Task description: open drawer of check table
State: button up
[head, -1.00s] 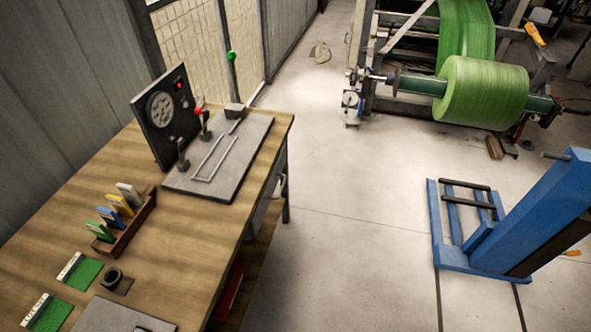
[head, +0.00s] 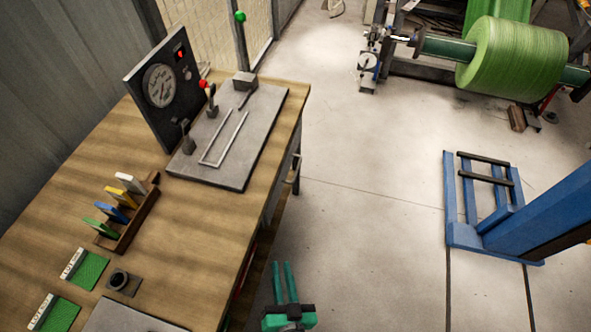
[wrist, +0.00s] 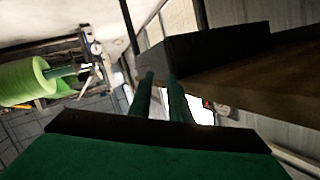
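The check table (head: 60,215) is a wooden-topped bench on the left of the head view. Its drawer front (head: 271,203) is on the table's right side, seen very steeply, with a bar handle (head: 293,173) sticking out. The drawer looks shut. My green gripper (head: 282,264) is low in the head view, right of the table and nearer than the handle, apart from it. Its two fingers show a gap with nothing between them. In the wrist view the fingers (wrist: 160,76) point towards a dark box-like part (wrist: 205,52) by the table's wood; I cannot tell whether it is the drawer.
On the table are a gauge panel (head: 160,88), a grey plate (head: 225,145) with levers, a rack (head: 130,220) of coloured tags and green swatches (head: 84,270). A blue lift (head: 540,220) stands right, a green roll (head: 510,60) behind. The floor (head: 370,230) between is clear.

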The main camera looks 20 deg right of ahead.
jog(key=w+d+f+m+h, duration=0.15)
jog(key=w+d+m, duration=0.45)
jog(key=w, duration=0.7)
jog(key=m, duration=0.2)
send_near(297, 170)
jog(key=x, duration=1)
jog(key=shift+w+f, duration=0.1)
jog(key=shift+f, duration=0.2)
grip_shut()
